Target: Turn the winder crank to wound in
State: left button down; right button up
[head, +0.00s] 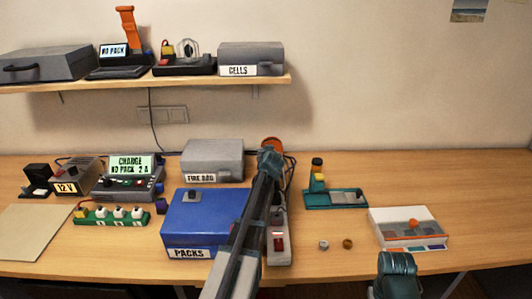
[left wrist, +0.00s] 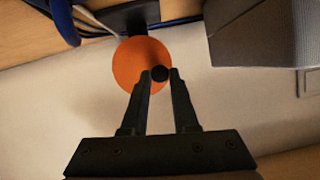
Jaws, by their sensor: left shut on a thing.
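The winder is a round orange disc (head: 272,143) at the back of the table, right of the fire bag box; it fills the middle of the left wrist view (left wrist: 136,62). A small black crank knob (left wrist: 160,74) sits at the disc's right edge in that view. My left gripper (left wrist: 160,76) is shut on the knob, one fingertip on each side. In the head view my left arm reaches across the table and its end hides the disc's lower part. Of my right arm only a teal part shows at the lower right; its fingers are not seen.
A blue packs box (head: 205,222) and a power strip (head: 280,243) flank my left arm. The grey fire bag box (head: 212,160) stands close left of the winder. A teal fixture (head: 335,198) and a white tray (head: 408,240) stand right. A shelf (head: 150,83) runs above.

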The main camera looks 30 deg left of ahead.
pick_arm(q)
jog(key=d+m+y+b, duration=0.1)
jog(key=m, duration=0.2)
jog(key=w+d+m+y+b, duration=0.1)
jog(key=m+y+b, duration=0.1)
jog(key=d+m+g+y+b, duration=0.1)
jog(key=m+y, duration=0.1)
jog(key=m, duration=0.1)
jog(key=shift+w+r+m, duration=0.3)
jog(key=shift+w, duration=0.05)
jog(key=shift+d, duration=0.1)
dwell(0.8)
jog(key=c, duration=0.7)
grip_release()
jog(key=shift+r, duration=0.1)
jog(key=p+v, duration=0.1)
jog(key=v, duration=1.2)
jog(key=shift+d, duration=0.4)
jog(key=shift+p, duration=0.3)
